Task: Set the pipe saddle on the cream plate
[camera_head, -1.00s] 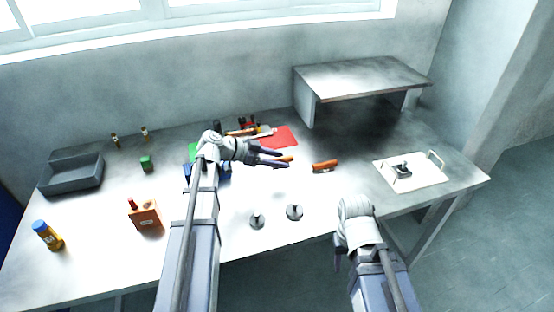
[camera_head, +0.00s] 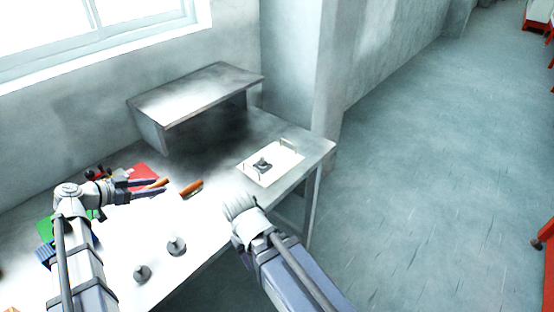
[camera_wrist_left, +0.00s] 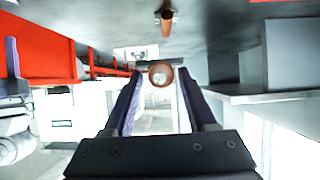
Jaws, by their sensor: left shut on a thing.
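My left gripper (camera_head: 160,186) is shut on an orange-brown piece (camera_head: 156,183), held over the table. In the left wrist view this piece (camera_wrist_left: 161,75) shows end-on as a round rim between the fingertips. It looks like the pipe saddle, though its full shape is hidden. The cream plate (camera_head: 285,162) lies flat near the table's right end, with a small dark grey fitting (camera_head: 262,165) standing on it. The held piece is well to the left of the plate, apart from it. My right gripper (camera_head: 246,259) hangs low by the front edge, its fingers mostly hidden.
A second orange-brown, rounded piece (camera_head: 191,189) lies just right of the left gripper. Two grey conical objects, one (camera_head: 176,246) and another (camera_head: 142,273), stand near the front edge. A raised metal shelf (camera_head: 195,92) stands behind. Thin upright handles rise at the plate's edges.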

